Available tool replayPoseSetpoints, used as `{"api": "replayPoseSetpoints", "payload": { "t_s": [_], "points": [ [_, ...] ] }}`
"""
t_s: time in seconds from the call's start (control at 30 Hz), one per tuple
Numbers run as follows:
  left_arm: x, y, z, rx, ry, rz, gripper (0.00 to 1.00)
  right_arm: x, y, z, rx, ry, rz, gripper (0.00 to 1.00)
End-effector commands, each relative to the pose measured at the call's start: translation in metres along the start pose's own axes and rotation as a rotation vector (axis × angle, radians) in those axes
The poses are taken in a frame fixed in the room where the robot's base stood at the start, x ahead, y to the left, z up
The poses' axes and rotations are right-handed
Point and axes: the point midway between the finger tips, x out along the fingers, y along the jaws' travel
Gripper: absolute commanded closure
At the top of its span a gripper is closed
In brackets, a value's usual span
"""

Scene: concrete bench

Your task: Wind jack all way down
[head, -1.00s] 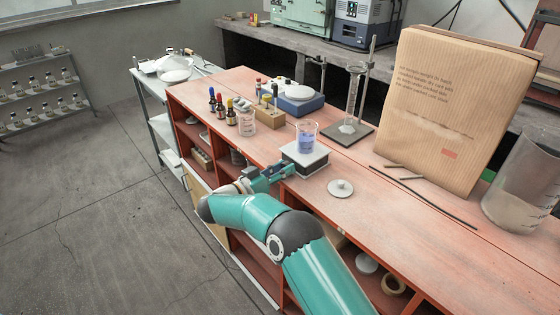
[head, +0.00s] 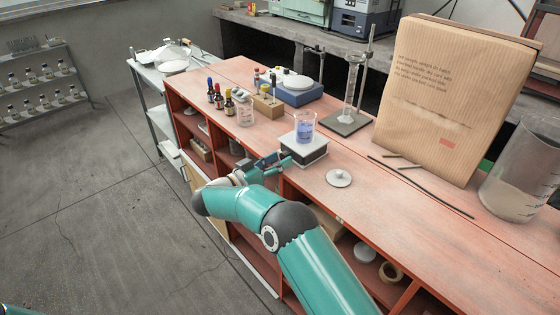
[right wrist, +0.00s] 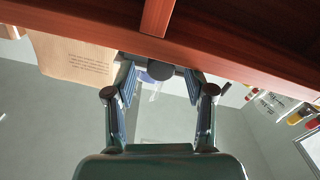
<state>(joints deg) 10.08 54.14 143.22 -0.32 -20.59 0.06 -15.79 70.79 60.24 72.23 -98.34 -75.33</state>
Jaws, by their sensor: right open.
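The lab jack (head: 308,153) has a pale top plate and dark sides and stands near the front edge of the red bench. A beaker (head: 304,128) of blue liquid stands upright on its plate. My right gripper (head: 284,158) is at the jack's left front side, low by the bench edge. In the right wrist view the right gripper (right wrist: 159,88) is open, with a dark round knob (right wrist: 160,70) between and just beyond its fingertips. I cannot tell whether the fingers touch it. My left gripper is out of view.
A white lid with a knob (head: 339,178) lies right of the jack. Dropper bottles (head: 218,98) and a small beaker (head: 245,114) stand left. Dark rods (head: 430,190) lie right.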

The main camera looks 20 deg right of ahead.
Motion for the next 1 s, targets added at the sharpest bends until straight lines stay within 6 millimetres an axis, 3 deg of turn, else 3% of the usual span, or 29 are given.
{"api": "replayPoseSetpoints", "payload": {
  "t_s": [0.3,0.5,0.7,1.0],
  "points": [
    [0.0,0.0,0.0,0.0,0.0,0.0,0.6,-0.064,0.0,0.003,-0.006,0.0,-0.004,0.44],
    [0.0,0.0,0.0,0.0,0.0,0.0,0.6,-0.096,0.001,0.003,-0.004,0.0,-0.002,0.44],
    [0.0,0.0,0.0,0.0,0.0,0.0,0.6,-0.109,0.002,0.003,-0.004,0.0,0.001,0.44],
    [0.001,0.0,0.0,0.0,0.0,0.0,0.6,-0.109,0.002,0.003,-0.003,0.0,0.0,0.44]
  ]
}}
